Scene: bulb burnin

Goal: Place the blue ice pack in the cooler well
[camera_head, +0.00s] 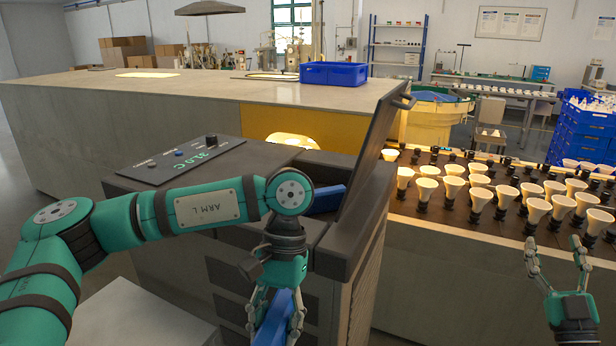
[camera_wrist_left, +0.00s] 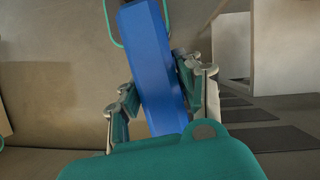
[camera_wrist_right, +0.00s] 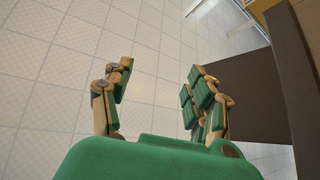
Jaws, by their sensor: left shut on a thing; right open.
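My left gripper (camera_head: 274,312) is shut on the blue ice pack (camera_head: 278,328) low in front of the cooler (camera_head: 222,222). In the left wrist view the ice pack (camera_wrist_left: 155,62) stands out long and slightly tilted between the fingers (camera_wrist_left: 160,95). The cooler is a dark grey box with its lid (camera_head: 375,140) raised at the right. Another blue piece (camera_head: 328,200) shows in the cooler's opening, partly hidden by my left arm; I cannot tell what it is. My right gripper (camera_head: 556,256) is open and empty at the right; it also shows in the right wrist view (camera_wrist_right: 160,82).
A dark tray (camera_head: 455,209) with many bulbs lies right of the lid. A blue bin (camera_head: 333,74) stands on the long counter (camera_head: 210,88) behind. Blue crates (camera_head: 585,130) stack at far right.

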